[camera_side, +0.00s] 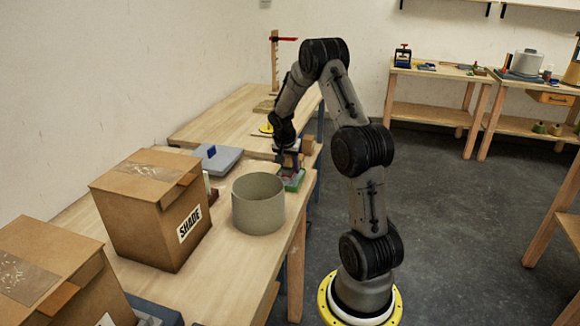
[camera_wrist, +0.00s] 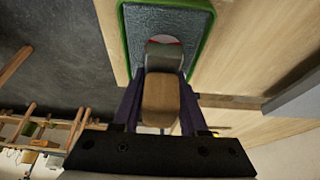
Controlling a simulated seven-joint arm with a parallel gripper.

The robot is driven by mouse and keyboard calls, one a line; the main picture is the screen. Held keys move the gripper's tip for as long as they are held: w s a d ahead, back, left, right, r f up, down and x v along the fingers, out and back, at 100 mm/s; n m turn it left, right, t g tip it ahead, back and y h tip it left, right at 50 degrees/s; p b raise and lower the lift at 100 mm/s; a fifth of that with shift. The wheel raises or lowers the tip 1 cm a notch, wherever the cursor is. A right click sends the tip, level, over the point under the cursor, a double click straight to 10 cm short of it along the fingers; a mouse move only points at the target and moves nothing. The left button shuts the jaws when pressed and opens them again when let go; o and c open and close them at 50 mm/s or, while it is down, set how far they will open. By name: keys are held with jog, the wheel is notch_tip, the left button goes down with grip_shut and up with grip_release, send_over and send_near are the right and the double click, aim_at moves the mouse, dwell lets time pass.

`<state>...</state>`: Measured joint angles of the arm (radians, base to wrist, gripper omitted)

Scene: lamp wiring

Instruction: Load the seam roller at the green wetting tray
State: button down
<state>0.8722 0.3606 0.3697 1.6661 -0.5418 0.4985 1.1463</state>
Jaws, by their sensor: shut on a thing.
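The green wetting tray (camera_side: 297,184) sits near the right edge of the workbench in the side view. In the wrist view its green rim (camera_wrist: 122,40) frames a blue-grey, speckled inside. My gripper (camera_side: 290,163) is low over the tray, pointing down. In the wrist view my gripper (camera_wrist: 161,90) is shut on the seam roller (camera_wrist: 160,97), with its brown wooden handle between the two fingers. The roller's grey head (camera_wrist: 164,57) lies over the tray's inside, with a pale and reddish patch beyond it. I cannot tell whether the head touches the tray.
A grey-green cylinder (camera_side: 258,204) stands just in front of the tray. A cardboard box marked SHADE (camera_side: 150,208) and a second box (camera_side: 62,280) stand nearer left. A flat grey case (camera_side: 215,160) lies behind. A wooden post (camera_side: 274,62) rises at the bench's far end.

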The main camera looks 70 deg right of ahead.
dwell(0.3)
jog(key=shift+r, duration=3.45)
